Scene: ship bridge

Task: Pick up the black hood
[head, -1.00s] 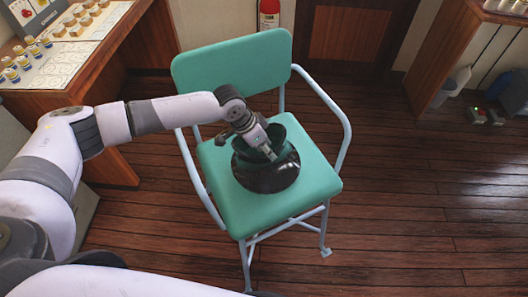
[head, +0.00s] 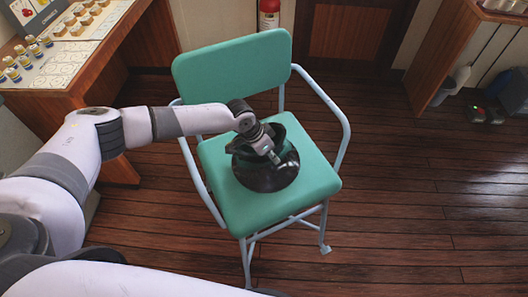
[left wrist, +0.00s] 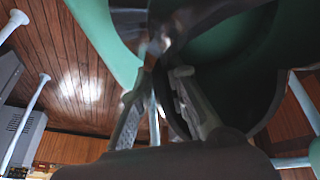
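The black hood (head: 262,180) is a shiny, round, hollow piece standing on the green seat of a chair (head: 232,213). Its upper rim is open, and green shows through it. My left gripper (head: 274,157) reaches down at the hood's upper part in the head view. In the left wrist view the two fingers of my left gripper (left wrist: 160,85) stand apart, with a gap between them. The hood (left wrist: 262,105) shows as a dark curved wall beside the right finger. Whether a wall of the hood lies between the fingers is unclear. My right gripper is not in view.
The chair has a green backrest (head: 232,78) behind the hood and pale blue armrests (head: 332,112) at the sides. A wooden desk (head: 72,72) with small blocks stands at the left. A red extinguisher (head: 269,16) stands behind. Wooden floor is open at the right.

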